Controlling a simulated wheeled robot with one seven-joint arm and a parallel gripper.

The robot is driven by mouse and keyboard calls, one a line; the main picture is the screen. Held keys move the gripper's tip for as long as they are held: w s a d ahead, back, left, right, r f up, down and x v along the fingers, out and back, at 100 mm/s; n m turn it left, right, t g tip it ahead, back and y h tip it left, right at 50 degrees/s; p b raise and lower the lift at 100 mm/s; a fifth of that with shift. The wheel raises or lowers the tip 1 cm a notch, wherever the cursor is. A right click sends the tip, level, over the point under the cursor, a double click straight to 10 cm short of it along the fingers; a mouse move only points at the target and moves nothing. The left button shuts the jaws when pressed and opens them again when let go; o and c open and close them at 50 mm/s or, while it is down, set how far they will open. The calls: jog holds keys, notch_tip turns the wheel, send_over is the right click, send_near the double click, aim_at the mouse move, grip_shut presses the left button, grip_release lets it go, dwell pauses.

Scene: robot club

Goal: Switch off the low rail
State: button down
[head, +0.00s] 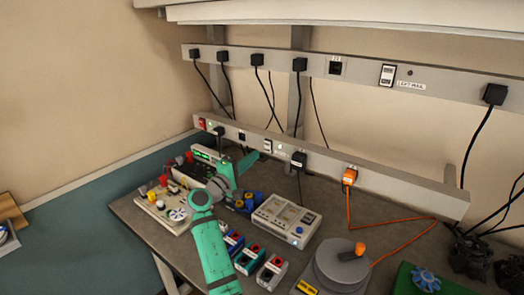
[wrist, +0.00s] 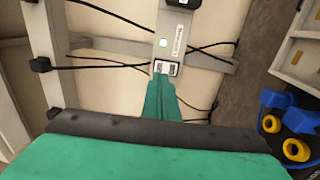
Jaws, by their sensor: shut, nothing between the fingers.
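The low rail (head: 330,169) is a long grey strip along the wall just above the bench. In the head view my gripper (head: 246,160) is left of and below the switch.
Black plugs (head: 299,160) and an orange plug (head: 350,176) with cords sit on the low rail. An upper rail (head: 440,88) has its own switch (head: 387,75).

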aim_at(268, 145)
jog(key=shift+x, duration=3)
